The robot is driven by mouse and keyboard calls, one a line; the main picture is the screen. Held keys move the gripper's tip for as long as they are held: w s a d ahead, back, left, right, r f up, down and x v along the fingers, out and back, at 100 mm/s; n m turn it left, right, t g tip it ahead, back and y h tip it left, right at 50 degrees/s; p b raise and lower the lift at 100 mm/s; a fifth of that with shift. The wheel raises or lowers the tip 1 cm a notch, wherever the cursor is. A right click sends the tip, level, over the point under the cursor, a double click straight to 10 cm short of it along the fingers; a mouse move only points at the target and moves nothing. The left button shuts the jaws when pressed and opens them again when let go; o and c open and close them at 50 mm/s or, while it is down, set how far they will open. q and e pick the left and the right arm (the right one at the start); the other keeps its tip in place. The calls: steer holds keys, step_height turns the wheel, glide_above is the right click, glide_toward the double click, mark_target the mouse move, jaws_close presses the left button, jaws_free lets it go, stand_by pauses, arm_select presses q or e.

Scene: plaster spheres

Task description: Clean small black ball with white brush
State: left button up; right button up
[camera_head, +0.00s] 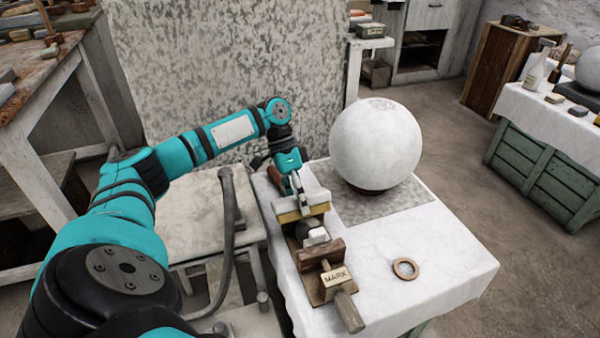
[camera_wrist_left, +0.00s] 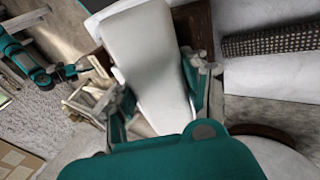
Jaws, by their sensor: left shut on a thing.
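My left gripper (camera_head: 296,184) is shut on the white brush (camera_head: 302,203), a pale block with a tan lower edge. It holds the brush over the left part of the cloth-covered table. In the left wrist view the brush is a long white shape (camera_wrist_left: 148,52) between the fingers of my left gripper (camera_wrist_left: 160,100).
A large white sphere (camera_head: 376,142) stands on a dark ring just right of the brush. The table's front right (camera_head: 455,265) is clear.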

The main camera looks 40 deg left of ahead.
steer(key=shift+w+f, duration=0.15)
steer(key=shift+f, duration=0.2)
stand_by(0.3)
steer(key=shift+s+f, duration=0.2)
steer(key=shift+f, duration=0.2)
steer(key=shift+w+a, duration=0.1)
steer(key=shift+w, duration=0.05)
stand_by(0.4)
steer(key=shift+f+p, duration=0.35)
steer(key=shift+f, duration=0.1)
stand_by(0.4)
steer(key=shift+f, duration=0.6)
stand_by(0.6)
steer(key=shift+f, duration=0.2)
steer(key=shift+f, duration=0.2)
steer(key=shift+p, duration=0.3)
stand_by(0.6)
